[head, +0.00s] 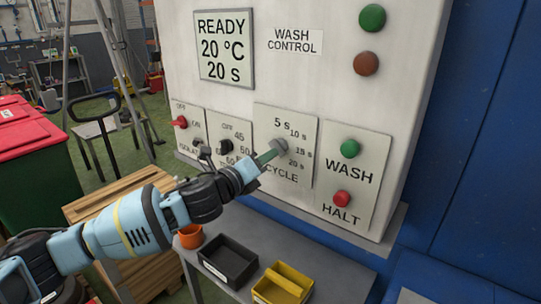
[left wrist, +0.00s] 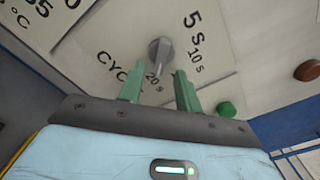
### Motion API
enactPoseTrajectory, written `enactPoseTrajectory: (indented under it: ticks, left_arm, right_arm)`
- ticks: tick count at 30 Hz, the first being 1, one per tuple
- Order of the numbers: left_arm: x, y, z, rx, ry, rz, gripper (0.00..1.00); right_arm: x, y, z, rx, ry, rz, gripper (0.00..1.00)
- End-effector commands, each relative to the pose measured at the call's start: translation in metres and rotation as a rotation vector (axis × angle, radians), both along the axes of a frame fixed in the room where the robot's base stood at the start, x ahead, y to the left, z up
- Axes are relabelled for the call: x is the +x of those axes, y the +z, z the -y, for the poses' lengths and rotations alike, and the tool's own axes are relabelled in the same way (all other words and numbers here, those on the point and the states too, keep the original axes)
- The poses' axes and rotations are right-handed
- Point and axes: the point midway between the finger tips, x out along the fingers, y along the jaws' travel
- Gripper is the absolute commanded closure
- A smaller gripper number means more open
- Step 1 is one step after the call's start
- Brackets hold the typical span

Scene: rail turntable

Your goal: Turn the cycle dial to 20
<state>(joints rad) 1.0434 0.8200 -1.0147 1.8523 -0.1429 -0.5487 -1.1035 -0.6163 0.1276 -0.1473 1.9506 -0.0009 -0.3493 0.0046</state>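The grey cycle dial (head: 279,146) is on a pale panel marked 5 s, 10 s, 15 s and 20 s. In the left wrist view the dial (left wrist: 160,52) has its narrow bar pointing roughly toward the 20 s mark. The display (head: 224,50) reads READY, 20 °C, 20 S. My left gripper (head: 268,157) is at the dial, its green fingers reaching toward it. In the left wrist view the left gripper (left wrist: 160,85) is open, fingers apart, with the dial just beyond and between the tips. My right gripper is not in view.
The wash button (head: 350,149) and halt button (head: 342,198) are right of the dial. The temperature dial (head: 226,147) and red isolator switch (head: 180,122) are left. Below are a black bin (head: 228,260), a yellow bin (head: 283,284) and an orange cup (head: 190,237).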

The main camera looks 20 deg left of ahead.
Motion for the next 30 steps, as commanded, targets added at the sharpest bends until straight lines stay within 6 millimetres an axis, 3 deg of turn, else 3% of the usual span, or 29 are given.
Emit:
enactPoseTrajectory:
  ticks: [3, 10, 26, 30]
  left_arm:
    - [-0.017, 0.000, -0.007, 0.001, 0.001, 0.000, 0.66]
    - [-0.037, 0.000, -0.014, 0.001, 0.001, 0.000, 0.66]
    - [-0.041, 0.000, -0.015, 0.000, 0.001, 0.001, 0.66]
    - [-0.043, -0.012, -0.009, -0.042, -0.010, -0.032, 0.66]
  right_arm:
    - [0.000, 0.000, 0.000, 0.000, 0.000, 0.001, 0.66]
    - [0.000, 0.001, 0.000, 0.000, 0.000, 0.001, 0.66]
    - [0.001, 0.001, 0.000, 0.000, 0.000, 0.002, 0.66]
    - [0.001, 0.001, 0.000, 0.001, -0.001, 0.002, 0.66]
